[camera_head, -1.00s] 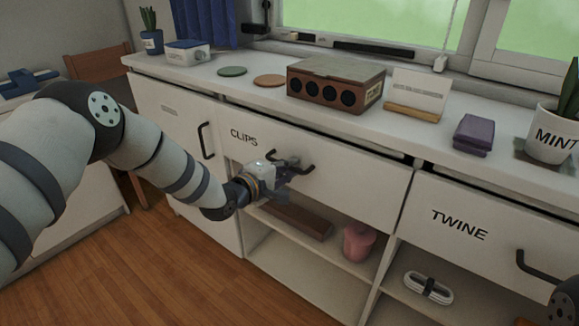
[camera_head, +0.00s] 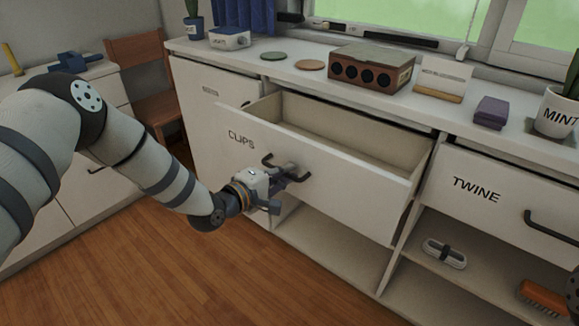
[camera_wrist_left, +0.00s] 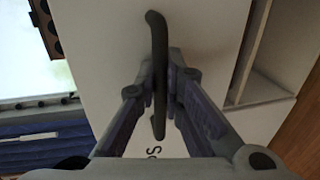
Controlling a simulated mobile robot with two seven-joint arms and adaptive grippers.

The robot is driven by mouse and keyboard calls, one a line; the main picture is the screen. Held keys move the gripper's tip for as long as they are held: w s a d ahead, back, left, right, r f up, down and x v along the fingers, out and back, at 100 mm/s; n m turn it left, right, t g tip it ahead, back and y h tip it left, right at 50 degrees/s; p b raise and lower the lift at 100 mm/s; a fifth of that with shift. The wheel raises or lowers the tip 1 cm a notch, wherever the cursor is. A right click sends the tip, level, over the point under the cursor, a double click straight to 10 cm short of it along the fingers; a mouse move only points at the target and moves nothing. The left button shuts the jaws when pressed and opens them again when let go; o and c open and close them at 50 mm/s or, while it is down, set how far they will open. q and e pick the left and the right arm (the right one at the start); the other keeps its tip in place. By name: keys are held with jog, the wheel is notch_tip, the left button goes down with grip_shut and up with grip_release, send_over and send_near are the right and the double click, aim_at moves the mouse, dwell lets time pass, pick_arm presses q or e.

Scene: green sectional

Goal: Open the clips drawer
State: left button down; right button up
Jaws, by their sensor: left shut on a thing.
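The clips drawer (camera_head: 330,185) is a white drawer front marked CLIPS, pulled well out of the cabinet. Its inside (camera_head: 345,130) shows bare in the part I can see. My left gripper (camera_head: 293,176) is shut on the drawer's dark bar handle (camera_head: 268,160). In the left wrist view the handle (camera_wrist_left: 158,60) runs between the two fingers of the left gripper (camera_wrist_left: 163,95). My right gripper is not in view; only a dark piece of my arm shows at the lower right edge.
The TWINE drawer (camera_head: 500,200) to the right is shut. A brown box (camera_head: 370,80), a purple item (camera_head: 490,111) and the MINT pot (camera_head: 556,115) stand on the worktop. Open shelves below hold a white bundle (camera_head: 444,254) and a brush (camera_head: 543,296). Wooden floor lies in front.

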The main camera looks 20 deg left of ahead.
pick_arm(q)
jog(key=shift+s+a+r, duration=0.1)
jog(key=shift+s+a, duration=0.05)
jog(key=shift+s, duration=0.2)
jog(key=c, duration=2)
grip_release()
jog(key=shift+o, duration=0.2)
jog(key=v, duration=1.2)
jog(key=shift+s, duration=0.1)
